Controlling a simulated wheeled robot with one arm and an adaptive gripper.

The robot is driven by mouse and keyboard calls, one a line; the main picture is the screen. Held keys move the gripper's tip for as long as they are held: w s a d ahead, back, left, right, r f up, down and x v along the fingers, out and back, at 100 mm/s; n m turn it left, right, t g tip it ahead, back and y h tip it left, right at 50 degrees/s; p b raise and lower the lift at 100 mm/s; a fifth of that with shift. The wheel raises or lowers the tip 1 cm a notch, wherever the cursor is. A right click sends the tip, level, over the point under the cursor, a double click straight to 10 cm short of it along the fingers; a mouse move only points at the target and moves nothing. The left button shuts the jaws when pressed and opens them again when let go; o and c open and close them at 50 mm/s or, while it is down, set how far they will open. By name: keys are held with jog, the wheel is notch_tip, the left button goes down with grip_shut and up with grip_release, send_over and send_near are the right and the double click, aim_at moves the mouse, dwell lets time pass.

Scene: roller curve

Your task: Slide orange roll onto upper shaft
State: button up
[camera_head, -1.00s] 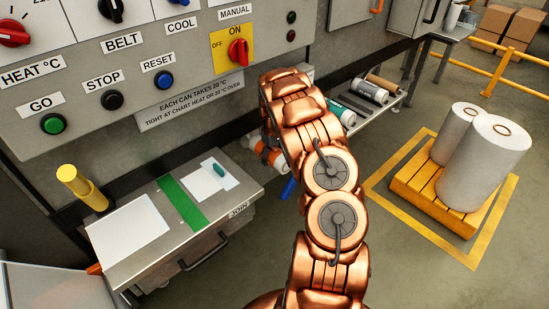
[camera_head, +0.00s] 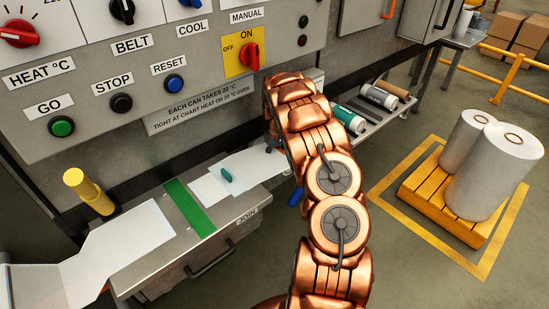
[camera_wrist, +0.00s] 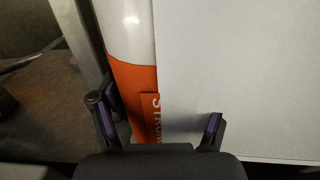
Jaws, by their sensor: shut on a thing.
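In the wrist view, the orange roll (camera_wrist: 128,80) shows as an orange band with part of a printed word, below a glossy white area. A plain white sheet (camera_wrist: 235,75) covers its right side. My gripper (camera_wrist: 158,112) has one finger on each side of the orange part and is shut on the roll. In the head view my copper arm hides the gripper and the roll. The upper shaft cannot be made out in either view.
A steel splice table (camera_head: 165,255) with a green strip (camera_head: 189,207) stands at left, white web (camera_head: 140,232) running across it. A yellow post (camera_head: 88,191) stands behind it. Spare rolls lie on a shelf (camera_head: 372,125) at right. A pallet (camera_head: 425,200) holds two large white rolls.

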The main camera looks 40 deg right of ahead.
jog(key=o, duration=1.6)
